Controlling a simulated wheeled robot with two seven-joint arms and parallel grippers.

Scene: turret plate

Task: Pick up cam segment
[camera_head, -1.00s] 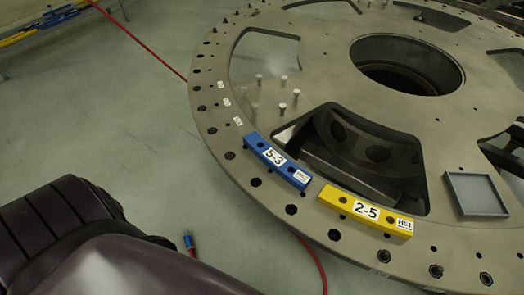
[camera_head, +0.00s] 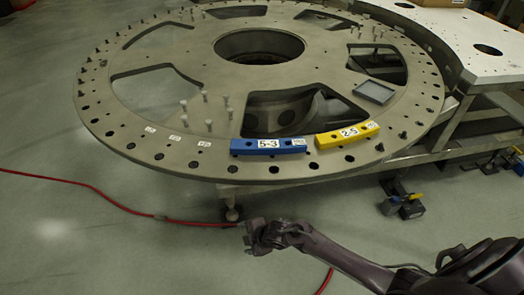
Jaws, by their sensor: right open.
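A blue cam segment (camera_head: 245,147) marked 5-3 lies on the near rim of the round turret plate (camera_head: 140,139). A yellow cam segment (camera_head: 327,140) marked 2-5 lies on the rim just right of it, turned at a slight angle. My right gripper (camera_head: 247,238) is open and empty in front of the plate, below the blue segment and apart from it. My right arm comes in from the lower right. My left gripper is not in the picture.
Several upright pins (camera_head: 207,125) stand on the plate left of the blue segment. A small grey tray (camera_head: 374,92) sits on the plate at right. A red hose (camera_head: 95,190) runs along the floor. A white table (camera_head: 470,50) adjoins the plate at right.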

